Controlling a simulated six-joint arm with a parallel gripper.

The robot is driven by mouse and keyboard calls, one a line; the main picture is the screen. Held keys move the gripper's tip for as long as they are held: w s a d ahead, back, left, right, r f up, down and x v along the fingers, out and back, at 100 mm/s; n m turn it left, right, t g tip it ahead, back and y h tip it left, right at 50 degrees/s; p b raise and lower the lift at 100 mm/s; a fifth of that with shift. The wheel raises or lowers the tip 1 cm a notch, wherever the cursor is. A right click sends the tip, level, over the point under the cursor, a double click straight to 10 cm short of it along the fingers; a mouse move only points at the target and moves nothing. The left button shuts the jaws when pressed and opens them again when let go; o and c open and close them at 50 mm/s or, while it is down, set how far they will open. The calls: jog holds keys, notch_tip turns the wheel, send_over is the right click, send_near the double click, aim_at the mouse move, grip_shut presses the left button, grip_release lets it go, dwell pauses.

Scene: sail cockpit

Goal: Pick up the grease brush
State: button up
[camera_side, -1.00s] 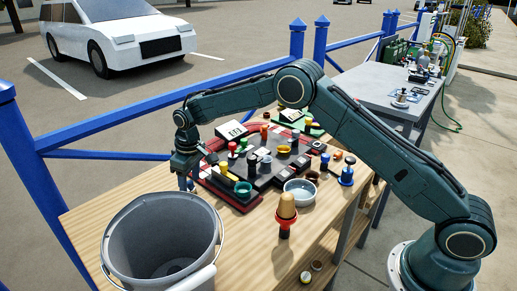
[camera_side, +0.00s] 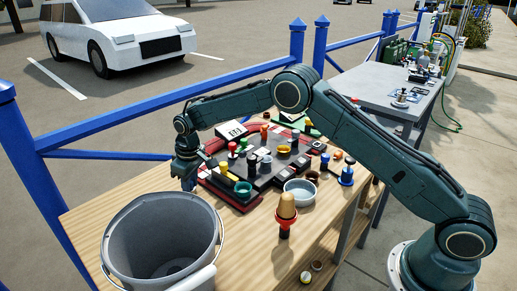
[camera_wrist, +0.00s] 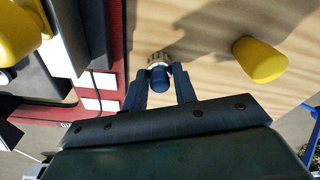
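In the wrist view, a small upright-looking piece with a blue rounded end, a pale collar and tan bristle-like edges (camera_wrist: 159,74) is what I take for the grease brush. It lies between the fingertips of my gripper (camera_wrist: 160,78). The two blue fingers are apart, one on each side of it, and I see no clear firm contact. In the side view my gripper (camera_side: 188,180) is low over the wooden table, just left of the dark tray, and hides the brush there.
A yellow cone-shaped piece (camera_wrist: 259,60) stands right of the brush in the wrist view. The dark and red tray (camera_side: 262,178) holds several small pieces. A grey bucket (camera_side: 125,225), a metal bowl (camera_side: 300,193) and a tan-topped red piece (camera_side: 285,214) stand nearby.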

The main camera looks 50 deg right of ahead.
jog(key=shift+r, duration=0.15)
notch_tip(320, 180, up, 20)
dwell(0.9)
jog(key=shift+s, duration=0.15)
dwell(0.5)
